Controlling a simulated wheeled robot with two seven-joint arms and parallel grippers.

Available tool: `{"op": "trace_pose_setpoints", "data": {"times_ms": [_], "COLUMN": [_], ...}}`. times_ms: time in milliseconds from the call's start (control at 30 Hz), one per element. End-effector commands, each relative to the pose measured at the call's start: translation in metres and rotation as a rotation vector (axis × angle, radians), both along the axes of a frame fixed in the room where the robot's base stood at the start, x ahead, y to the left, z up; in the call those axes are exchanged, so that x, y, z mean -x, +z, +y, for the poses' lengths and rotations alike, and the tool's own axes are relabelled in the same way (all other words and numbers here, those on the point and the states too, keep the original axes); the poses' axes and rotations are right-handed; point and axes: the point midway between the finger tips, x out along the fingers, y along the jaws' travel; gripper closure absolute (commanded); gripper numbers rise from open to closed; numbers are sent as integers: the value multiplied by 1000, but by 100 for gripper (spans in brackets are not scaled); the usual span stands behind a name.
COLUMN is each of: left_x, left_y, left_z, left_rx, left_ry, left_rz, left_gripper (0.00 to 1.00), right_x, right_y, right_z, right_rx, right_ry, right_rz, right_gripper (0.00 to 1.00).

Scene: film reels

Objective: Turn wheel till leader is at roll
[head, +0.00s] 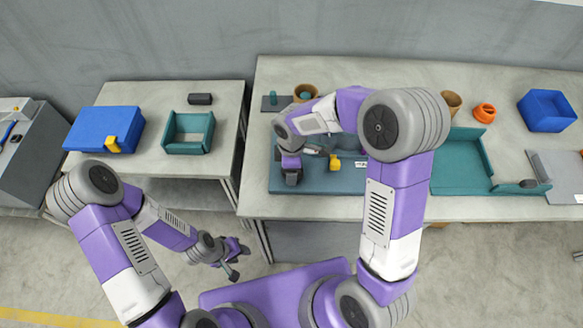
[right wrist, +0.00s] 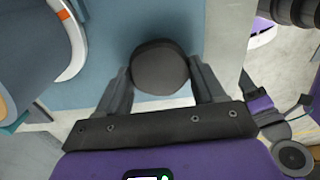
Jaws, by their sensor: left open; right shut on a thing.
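My right gripper (right wrist: 160,88) is shut on a dark round knob (right wrist: 160,66), which I take to be the wheel's handle; its fingers press on both sides. In the head view my right gripper (head: 292,178) is over the left part of a blue-teal board (head: 325,184), and my arm hides much of what stands there. A large rounded grey-blue part with a white band (right wrist: 75,50) is at upper left in the right wrist view. The band bears an orange mark (right wrist: 63,15); I cannot tell whether this is the leader. My left gripper (head: 233,273) is open and empty, low beside the bench.
On the right bench are a teal tray (head: 459,165), a blue bin (head: 547,110), an orange ring (head: 484,113) and brown pots (head: 452,101). The left table holds a blue box (head: 92,131) and a teal bin (head: 188,149). Between the tables is a gap.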

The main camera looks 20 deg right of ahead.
Motion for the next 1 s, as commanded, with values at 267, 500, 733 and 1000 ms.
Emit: {"op": "trace_pose_setpoints", "data": {"times_ms": [267,500,733,1000], "left_x": [0,0,0,0], "left_y": [-7,-11,-14,-16], "left_z": [0,0,0,0], "left_rx": [0,0,0,0], "left_ry": [0,0,0,0], "left_rz": [0,0,0,0], "left_gripper": [57,57,57,57], "right_x": [-1,-2,-2,-2], "right_y": [0,0,0,1], "right_z": [0,-1,-1,-1], "right_rx": [1,1,0,0], "right_ry": [-263,-492,-709,-965], "right_rz": [-1,-2,-2,-2], "right_gripper": [62,62,62,62]}}
